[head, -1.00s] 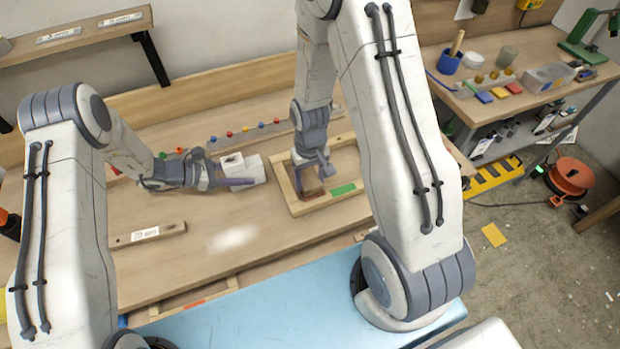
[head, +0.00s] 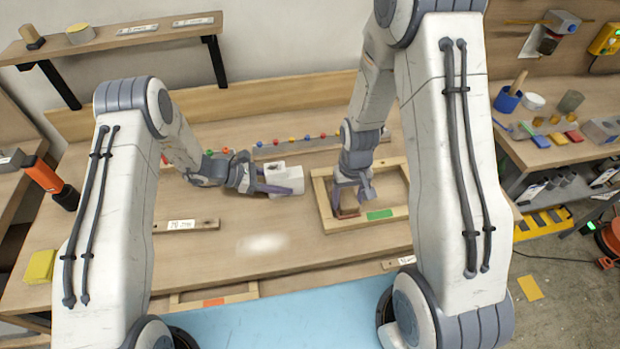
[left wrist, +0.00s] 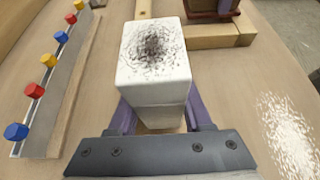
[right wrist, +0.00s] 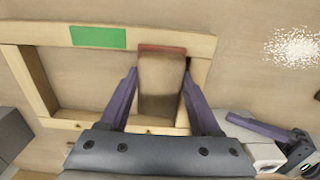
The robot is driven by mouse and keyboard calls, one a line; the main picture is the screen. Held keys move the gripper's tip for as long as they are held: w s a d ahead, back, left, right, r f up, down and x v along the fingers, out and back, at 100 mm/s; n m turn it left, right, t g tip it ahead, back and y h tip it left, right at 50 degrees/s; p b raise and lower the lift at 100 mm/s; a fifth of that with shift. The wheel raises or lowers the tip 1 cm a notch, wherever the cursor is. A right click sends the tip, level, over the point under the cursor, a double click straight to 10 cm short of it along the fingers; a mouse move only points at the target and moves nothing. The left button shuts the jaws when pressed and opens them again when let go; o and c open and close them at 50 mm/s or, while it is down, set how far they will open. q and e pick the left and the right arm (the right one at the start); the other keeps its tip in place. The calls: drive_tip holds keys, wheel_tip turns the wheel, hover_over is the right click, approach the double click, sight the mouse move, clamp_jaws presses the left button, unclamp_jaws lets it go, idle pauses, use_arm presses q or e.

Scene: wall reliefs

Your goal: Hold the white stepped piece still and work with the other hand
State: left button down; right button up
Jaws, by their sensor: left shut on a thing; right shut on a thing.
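The white stepped piece (head: 284,177) lies on the wooden bench. In the left wrist view its top (left wrist: 152,50) carries a dark scribbled patch. My left gripper (head: 272,187) is shut on it, one purple finger on each side. My right gripper (head: 352,190) is shut on a brown block with a reddish edge (head: 347,212), to the right of the white piece. The block (right wrist: 162,85) is at the wooden frame (head: 325,205), by the rail with the green label. I cannot tell whether it touches the bench.
A grey strip with coloured knobs (head: 320,144) runs behind the white piece. A labelled wooden bar (head: 186,225) and a pale speckled patch (head: 262,244) are on the front of the bench. A side table (head: 550,150) with a blue cup stands at right.

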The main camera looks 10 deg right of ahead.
drive_tip(key=w+a+r, duration=0.1)
drive_tip(key=w+a, duration=0.1)
drive_tip(key=w+a+r, duration=0.3)
drive_tip(key=w+a, duration=0.1)
drive_tip(key=w, duration=0.1)
drive_tip(key=shift+a+r, duration=0.2)
drive_tip(key=shift+r, duration=0.05)
wheel_tip(320, 180, up, 9)
hover_over(275, 165)
drive_tip(key=shift+a+f, duration=0.1)
drive_tip(key=shift+f, duration=2.1)
drive_tip(key=shift+f, duration=0.7)
drive_tip(key=shift+s+r, duration=0.1)
drive_tip(key=shift+s, duration=0.05)
drive_tip(key=shift+s, duration=1.7)
drive_tip(key=shift+w+f, duration=0.15)
drive_tip(key=shift+w, duration=0.75)
drive_tip(key=shift+w+f, duration=0.1)
drive_tip(key=shift+w, duration=0.75)
drive_tip(key=shift+r, duration=0.1)
